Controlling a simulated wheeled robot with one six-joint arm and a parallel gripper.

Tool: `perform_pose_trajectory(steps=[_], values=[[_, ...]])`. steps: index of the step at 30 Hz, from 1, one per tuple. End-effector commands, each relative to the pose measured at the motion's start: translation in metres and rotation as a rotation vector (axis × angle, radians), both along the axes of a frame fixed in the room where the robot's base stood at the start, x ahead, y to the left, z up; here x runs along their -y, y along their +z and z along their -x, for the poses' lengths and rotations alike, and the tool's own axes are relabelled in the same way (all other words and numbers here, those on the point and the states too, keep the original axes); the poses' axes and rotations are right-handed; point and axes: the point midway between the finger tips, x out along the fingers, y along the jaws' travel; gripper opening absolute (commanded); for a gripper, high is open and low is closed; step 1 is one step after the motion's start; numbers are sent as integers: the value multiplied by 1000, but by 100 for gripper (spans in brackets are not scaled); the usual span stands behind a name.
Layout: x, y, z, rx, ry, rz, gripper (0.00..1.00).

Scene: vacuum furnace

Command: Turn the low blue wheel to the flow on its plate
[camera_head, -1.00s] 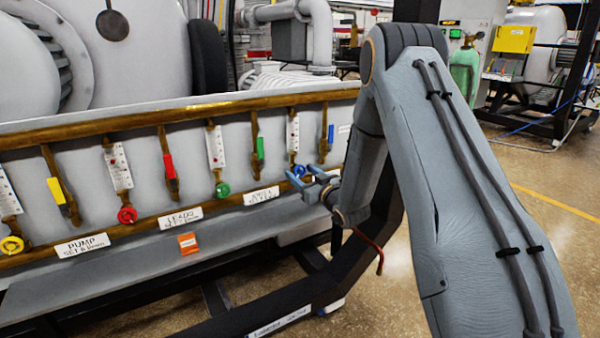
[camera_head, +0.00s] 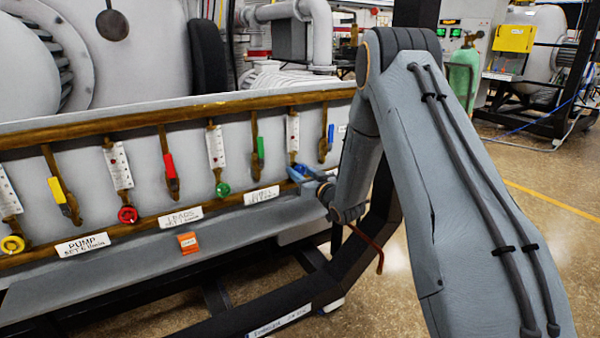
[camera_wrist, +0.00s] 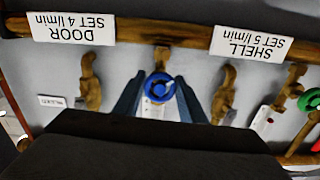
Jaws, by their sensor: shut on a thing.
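The low blue wheel (camera_wrist: 159,87) sits on the brass pipe line in the wrist view, which is upside down. My gripper (camera_wrist: 157,93) is shut on it, one blue finger on each side. In the head view my gripper (camera_head: 299,172) reaches the panel at the foot of the blue wheel's white flow tube (camera_head: 293,138) and mostly covers the wheel. Plates reading "DOOR SET 4 l/min" (camera_wrist: 70,29) and "SHELL SET 5 l/min" (camera_wrist: 252,43) flank the wheel in the wrist view. The tube's reading is too small to tell.
Along the panel are a green wheel (camera_head: 222,189), a red wheel (camera_head: 127,214) and a yellow wheel (camera_head: 12,244). Coloured levers hang between them, one blue (camera_head: 330,133) close to my gripper.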

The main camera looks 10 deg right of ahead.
Motion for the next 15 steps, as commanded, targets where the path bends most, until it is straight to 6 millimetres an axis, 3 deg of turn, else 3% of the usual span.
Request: perform_pose_trajectory(steps=[9, 15], values=[[0, 0, 0, -92, 0, -283, 15], [0, 0, 0, -108, 0, -333, 15]])
